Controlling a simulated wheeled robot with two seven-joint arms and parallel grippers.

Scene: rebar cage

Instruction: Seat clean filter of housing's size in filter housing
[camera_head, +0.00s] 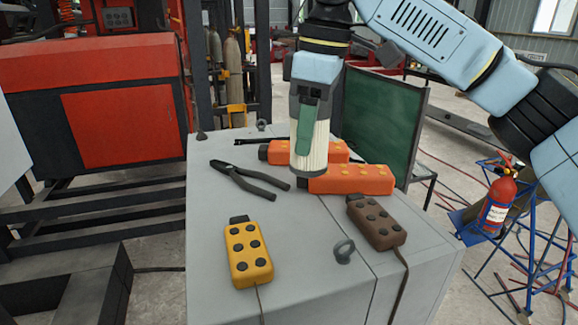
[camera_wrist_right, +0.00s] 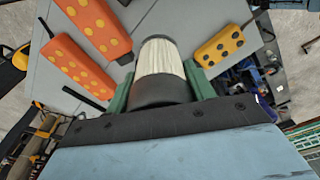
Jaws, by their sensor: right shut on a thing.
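My right gripper (camera_head: 307,122) is shut on a pleated filter (camera_head: 309,152). The filter has off-white pleats and a dark collar, and it hangs upright above the grey cabinet top, its lower end in front of the orange pendants. In the right wrist view the green fingers of the right gripper (camera_wrist_right: 163,92) are on either side of the dark collar, and the pale pleats of the filter (camera_wrist_right: 159,58) point away from the camera. I cannot see a filter housing in either view. My left gripper is not in view.
On the cabinet top (camera_head: 215,215) lie pliers (camera_head: 245,178), a yellow pendant (camera_head: 249,255), a brown pendant (camera_head: 377,222) and two orange pendants (camera_head: 350,180). A lifting eye (camera_head: 344,250) stands near the front. A green panel (camera_head: 385,115) rises behind. A fire extinguisher (camera_head: 497,203) is at the right.

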